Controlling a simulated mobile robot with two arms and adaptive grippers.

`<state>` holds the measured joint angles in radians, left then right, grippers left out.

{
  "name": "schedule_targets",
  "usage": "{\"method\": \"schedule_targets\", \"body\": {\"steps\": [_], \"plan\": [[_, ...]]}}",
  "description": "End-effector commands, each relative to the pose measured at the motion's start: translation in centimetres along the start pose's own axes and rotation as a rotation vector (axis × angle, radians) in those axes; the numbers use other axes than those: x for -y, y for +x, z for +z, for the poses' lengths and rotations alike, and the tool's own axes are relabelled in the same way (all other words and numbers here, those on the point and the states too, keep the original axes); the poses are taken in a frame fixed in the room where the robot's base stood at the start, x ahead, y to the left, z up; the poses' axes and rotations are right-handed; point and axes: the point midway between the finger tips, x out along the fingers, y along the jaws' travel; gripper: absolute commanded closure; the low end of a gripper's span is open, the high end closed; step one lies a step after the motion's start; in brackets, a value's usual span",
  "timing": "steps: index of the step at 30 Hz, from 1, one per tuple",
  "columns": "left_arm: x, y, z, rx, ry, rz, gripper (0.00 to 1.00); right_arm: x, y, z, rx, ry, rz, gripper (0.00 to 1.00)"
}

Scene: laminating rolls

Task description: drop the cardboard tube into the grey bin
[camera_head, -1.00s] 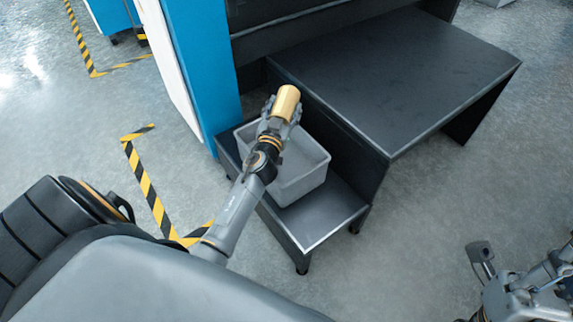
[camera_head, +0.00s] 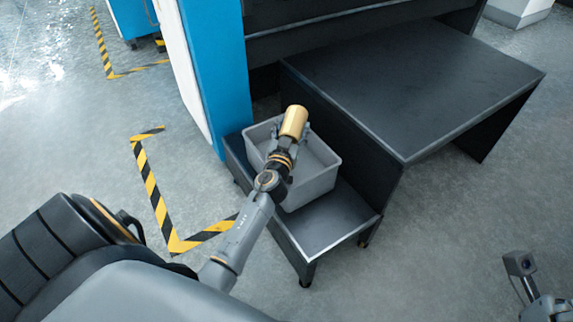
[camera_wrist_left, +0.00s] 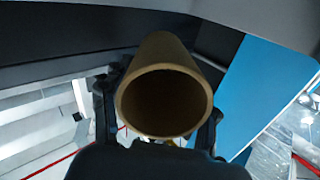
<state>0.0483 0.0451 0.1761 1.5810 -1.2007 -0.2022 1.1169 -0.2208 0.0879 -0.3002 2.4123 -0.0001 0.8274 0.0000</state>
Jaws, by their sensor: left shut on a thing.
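The tan cardboard tube (camera_head: 294,121) is held in my left gripper (camera_head: 289,138), whose fingers are shut on its sides. In the head view the tube shows over the grey bin (camera_head: 320,185), toward its far side; its exact height above the bin is hard to tell. The left wrist view shows the tube (camera_wrist_left: 163,98) end-on, with its open hollow end toward the camera and a finger on each side. The grey bin is open at the top and stands on a low dark step. Part of its inside is hidden by my left arm.
The low dark step (camera_head: 335,222) has bare surface in front of the bin. A larger dark table (camera_head: 420,85) stands to the right. A blue and white panel (camera_head: 218,75) rises close behind the bin's left side. Yellow-black floor tape (camera_head: 150,190) lies to the left.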

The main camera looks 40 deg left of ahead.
Motion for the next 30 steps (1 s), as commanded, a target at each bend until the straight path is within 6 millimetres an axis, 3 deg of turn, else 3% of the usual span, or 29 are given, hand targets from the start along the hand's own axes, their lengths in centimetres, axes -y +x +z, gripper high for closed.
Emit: {"method": "schedule_targets", "body": {"steps": [5, 6, 9, 21, 30], "plan": [[0.0, 0.0, -0.1, 0.000, 0.001, 0.000, 0.72, 0.0, 0.1, 0.0, 0.000, 0.000, 0.000, 1.00], [0.0, 0.0, -0.1, 0.000, 0.001, 0.000, 0.32, 0.0, 0.1, 0.0, 0.000, 0.000, 0.000, 1.00], [0.0, 0.0, -0.1, 0.000, 0.001, 0.000, 0.14, 0.0, 0.1, 0.0, 0.000, 0.000, 0.000, 1.00], [0.1, 0.0, -0.3, -0.003, 0.001, -0.001, 0.14, 0.0, 0.0, 0.1, 0.004, 0.000, 0.001, 1.00], [0.4, 0.0, -3.1, -0.005, 0.003, 0.002, 0.14, 0.0, 0.0, 0.0, 0.002, 0.000, 0.001, 1.00]]}}
